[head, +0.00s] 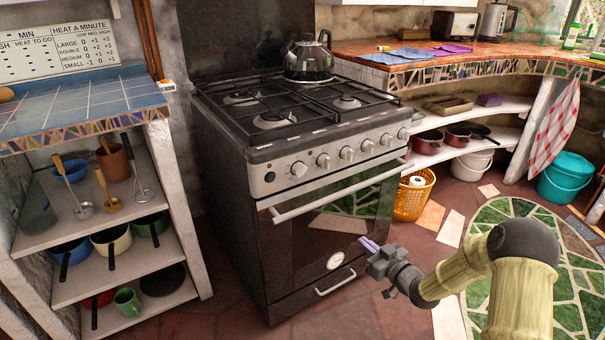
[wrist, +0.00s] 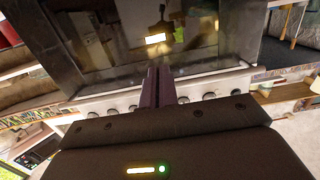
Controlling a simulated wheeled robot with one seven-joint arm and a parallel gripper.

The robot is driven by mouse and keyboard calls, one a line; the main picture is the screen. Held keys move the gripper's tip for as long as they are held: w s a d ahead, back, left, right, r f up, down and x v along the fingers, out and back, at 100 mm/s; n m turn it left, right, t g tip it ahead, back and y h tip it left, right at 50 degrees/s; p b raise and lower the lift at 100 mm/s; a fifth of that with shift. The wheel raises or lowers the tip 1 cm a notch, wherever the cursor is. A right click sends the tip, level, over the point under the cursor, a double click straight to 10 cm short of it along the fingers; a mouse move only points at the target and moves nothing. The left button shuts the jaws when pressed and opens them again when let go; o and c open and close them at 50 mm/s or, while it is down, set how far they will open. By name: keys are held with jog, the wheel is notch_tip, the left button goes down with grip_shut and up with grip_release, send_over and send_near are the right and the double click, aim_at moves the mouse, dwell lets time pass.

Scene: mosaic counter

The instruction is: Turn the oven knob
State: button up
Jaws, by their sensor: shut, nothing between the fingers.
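The oven (head: 318,225) is a dark stove with a silver control panel (head: 330,158) along its upper front. A row of several round knobs (head: 347,153) sits on that panel, above the oven door handle (head: 340,196). My gripper (head: 368,243) is in front of the lower right part of the oven door, below the knobs and apart from them. Its purple fingers are together and empty. In the wrist view the closed fingers (wrist: 160,88) point toward a dark glossy surface, and a row of knobs (wrist: 209,97) shows on a pale strip behind them.
A kettle (head: 309,60) stands on the back of the stovetop. A shelf unit (head: 100,200) with pans and utensils is at left. A yellow basket (head: 413,196) stands right of the oven, with a teal bucket (head: 565,178) farther right. Floor in front of the oven is open.

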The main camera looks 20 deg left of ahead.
aim_at(304, 174)
jog(key=o, duration=0.7)
jog(key=shift+s+a+r+p, duration=0.1)
jog(key=shift+r+p, duration=0.3)
jog(key=shift+p, duration=0.15)
jog(key=o, duration=0.4)
jog(key=s+a+r+n+p, duration=0.1)
jog(key=s+r+p, duration=0.1)
jog(key=r+p, duration=0.4)
jog(key=s+a+r+n+y+p, duration=0.1)
jog(key=s+r+p, duration=0.2)
jog(key=r+p, duration=0.3)
jog(key=s+a+r+n+p, duration=0.1)
jog(key=s+r+p, duration=0.2)
jog(key=p, duration=1.1)
jog(key=shift+s+a+r+n+g, duration=0.15)
jog(key=shift+r+n, duration=0.05)
jog(key=shift+r, duration=0.65)
jog(key=shift+s+a+r+n+g, duration=0.1)
jog(key=shift+a+r+n+g, duration=0.1)
jog(key=shift+r, duration=0.6)
jog(key=shift+c, duration=0.2)
jog(key=shift+s+r+p, duration=0.2)
jog(key=shift+s+p, duration=0.05)
jog(key=shift+p, duration=0.4)
jog(key=shift+a, duration=0.15)
jog(key=x, duration=1.7)
jog(key=shift+w+a+r, duration=0.1)
jog(key=shift+r, duration=0.1)
jog(key=shift+c, duration=0.2)
jog(key=c, duration=0.9)
